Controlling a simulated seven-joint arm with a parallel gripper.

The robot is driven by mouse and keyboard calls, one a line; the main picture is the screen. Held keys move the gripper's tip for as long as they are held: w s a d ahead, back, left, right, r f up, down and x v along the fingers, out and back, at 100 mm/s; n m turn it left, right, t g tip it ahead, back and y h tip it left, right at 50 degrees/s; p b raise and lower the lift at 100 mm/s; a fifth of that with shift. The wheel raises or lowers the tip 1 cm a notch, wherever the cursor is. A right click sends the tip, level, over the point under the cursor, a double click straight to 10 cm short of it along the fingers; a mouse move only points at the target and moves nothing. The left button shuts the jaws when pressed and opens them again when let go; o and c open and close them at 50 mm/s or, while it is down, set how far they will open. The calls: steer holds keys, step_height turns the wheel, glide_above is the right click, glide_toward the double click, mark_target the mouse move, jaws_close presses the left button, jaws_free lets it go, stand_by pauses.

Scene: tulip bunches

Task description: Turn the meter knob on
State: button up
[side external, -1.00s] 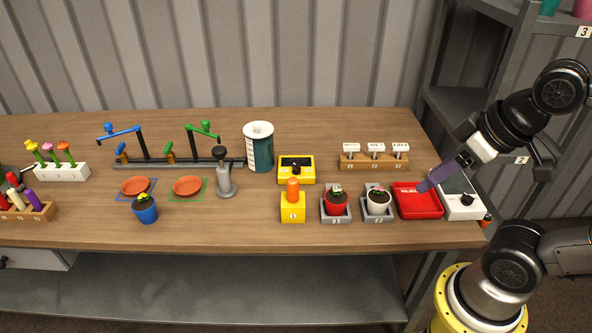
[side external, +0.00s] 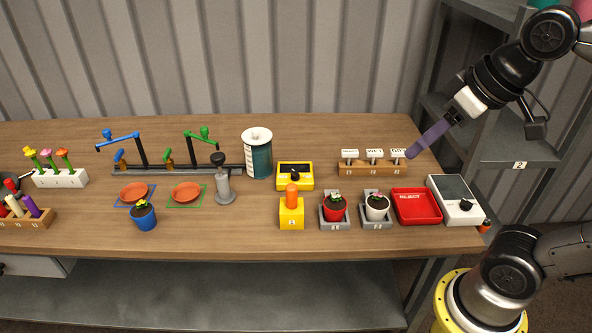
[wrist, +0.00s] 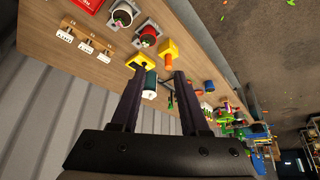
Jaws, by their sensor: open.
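A yellow box (side external: 307,183) with a dark display and a black knob (side external: 295,175) stands mid-bench; it also shows in the wrist view (wrist: 140,61). I cannot tell for certain which is the meter, nor read either knob's setting. My gripper (side external: 410,154) is open and empty, in the air near the white tags, right of the yellow box and apart from both devices. Its two dark fingers show spread in the wrist view (wrist: 158,75).
A yellow block with an orange top (side external: 291,213) stands before the yellow box. Potted plants (side external: 335,213) and a red tray (side external: 417,207) fill the front right. A tag rack (side external: 372,170) is behind them. A teal cylinder (side external: 259,160) stands to the left.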

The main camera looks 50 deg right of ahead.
steer(key=w+r, duration=0.5)
steer(key=w, duration=0.4)
steer(key=m+g, duration=0.2)
steer(key=g, duration=0.4)
glide_above(296, 173)
step_height(296, 173, down, 19)
step_height(296, 173, down, 14)
steer(key=shift+d+f, duration=0.1)
steer(key=shift+f, duration=0.15)
steer(key=shift+c, duration=0.3)
jaws_close()
